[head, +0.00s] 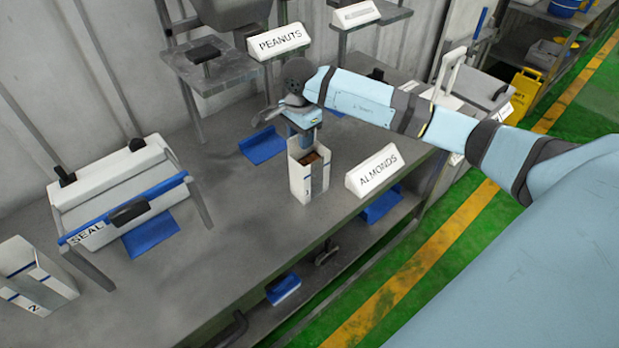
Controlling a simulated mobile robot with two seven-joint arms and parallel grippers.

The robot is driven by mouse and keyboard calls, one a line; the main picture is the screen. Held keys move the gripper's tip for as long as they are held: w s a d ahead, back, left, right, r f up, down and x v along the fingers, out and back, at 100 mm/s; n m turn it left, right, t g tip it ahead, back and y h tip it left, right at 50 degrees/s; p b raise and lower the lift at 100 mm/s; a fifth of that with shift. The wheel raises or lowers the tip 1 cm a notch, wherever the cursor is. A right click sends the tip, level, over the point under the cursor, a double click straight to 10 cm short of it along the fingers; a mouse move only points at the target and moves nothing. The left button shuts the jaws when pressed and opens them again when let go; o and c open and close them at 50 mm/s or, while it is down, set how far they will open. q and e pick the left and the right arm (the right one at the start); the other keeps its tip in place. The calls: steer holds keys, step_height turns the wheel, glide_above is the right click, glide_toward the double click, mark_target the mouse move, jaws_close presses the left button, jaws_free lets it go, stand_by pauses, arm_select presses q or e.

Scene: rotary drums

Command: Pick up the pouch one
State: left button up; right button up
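A white pouch (309,180) with dark blue bands stands upright on the grey table, open at the top with brown contents inside. A small dark mark on its front is too small to read for sure. My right gripper (304,138) points down at the pouch's top edge, at its back side. Its fingertips are partly hidden, so I cannot tell whether they are around the wall or apart from it. Another white pouch (34,283), with a mark like a sideways 2, stands at the far left. My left gripper is out of view.
The sealing machine (115,190) marked SEAL stands on the left of the table. An ALMONDS sign (374,171) is just right of the middle pouch. A PEANUTS sign (277,42) is behind. Bare table lies left of the pouch.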

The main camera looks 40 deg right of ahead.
steer(key=shift+f, duration=0.5)
steer(key=shift+f+b, duration=0.25)
steer(key=shift+b, duration=0.1)
stand_by(0.4)
jaws_close()
stand_by(1.3)
